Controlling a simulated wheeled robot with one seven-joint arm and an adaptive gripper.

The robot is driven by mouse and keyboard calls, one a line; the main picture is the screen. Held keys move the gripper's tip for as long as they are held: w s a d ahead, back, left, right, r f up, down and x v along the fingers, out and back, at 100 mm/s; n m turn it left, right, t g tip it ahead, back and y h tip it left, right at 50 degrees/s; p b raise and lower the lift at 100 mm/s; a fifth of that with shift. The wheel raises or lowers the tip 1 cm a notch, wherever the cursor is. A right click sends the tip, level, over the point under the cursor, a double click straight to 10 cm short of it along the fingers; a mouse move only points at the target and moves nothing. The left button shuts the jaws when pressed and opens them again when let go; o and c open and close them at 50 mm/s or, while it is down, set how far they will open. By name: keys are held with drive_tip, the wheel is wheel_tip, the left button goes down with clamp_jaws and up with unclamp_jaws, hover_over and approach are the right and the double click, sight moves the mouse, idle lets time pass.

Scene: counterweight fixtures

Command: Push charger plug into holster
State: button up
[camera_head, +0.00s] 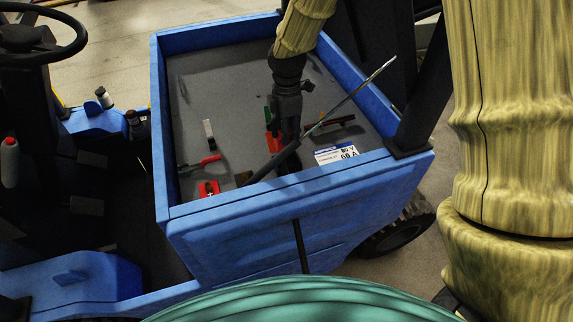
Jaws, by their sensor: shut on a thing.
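My gripper (289,138) reaches down into the blue cart bed, just behind its front wall. It is shut on a dark piece that looks like the charger plug (291,161); the jaws hide much of it. A black cable (299,245) hangs down the outside of the front wall below it. A white and blue label marked 80 V 60 A (336,154) is right of the gripper. I cannot make out the holster for certain, nor whether the plug touches it.
The blue bed (300,199) has raised walls. A long rod with a dark grip (350,95) slants across behind the gripper. A red block (209,188), red-handled tool (200,163) and pale-ended tool (209,134) lie left. The bed's back left floor is clear.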

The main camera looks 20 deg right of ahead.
sight(287, 150)
drive_tip(key=shift+w+a+f, duration=0.15)
drive_tip(key=shift+w+f, duration=0.05)
drive_tip(key=shift+f, duration=0.2)
wheel_tip(287, 150, down, 5)
drive_tip(key=shift+f+p, duration=0.1)
drive_tip(key=shift+p, duration=0.9)
drive_tip(key=shift+s+f+p, duration=0.15)
drive_tip(key=shift+f+p, duration=0.35)
drive_tip(key=shift+f, duration=0.75)
drive_tip(key=shift+f+p, duration=0.45)
drive_tip(key=shift+f, duration=0.25)
drive_tip(key=o, duration=1.1)
drive_tip(key=shift+o, duration=0.2)
drive_tip(key=shift+f, duration=0.1)
